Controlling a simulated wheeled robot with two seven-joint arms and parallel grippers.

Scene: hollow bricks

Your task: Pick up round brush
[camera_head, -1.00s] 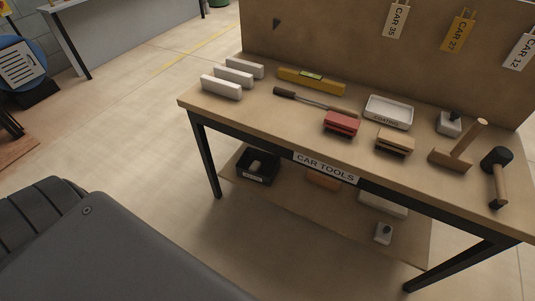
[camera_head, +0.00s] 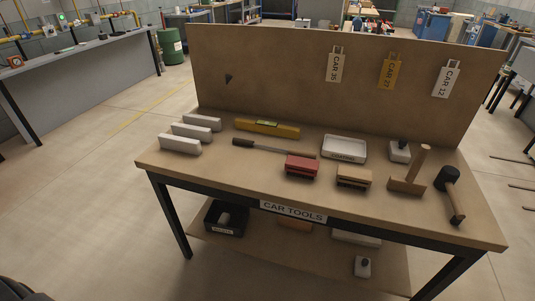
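I cannot single out a round brush for certain. A red block-shaped tool (camera_head: 302,165) and a tan one (camera_head: 354,176), both dark underneath and perhaps brushes, lie near the front edge of the table (camera_head: 225,180). A white block with a dark knob (camera_head: 400,151) stands behind them to the right. A similar small piece (camera_head: 363,267) is on the lower shelf (camera_head: 320,262). A black bin (camera_head: 226,219) at the shelf's left holds a pale object (camera_head: 224,219) whose shape is unclear.
A tagged backboard (camera_head: 290,80) rises behind. Floor at left is clear.

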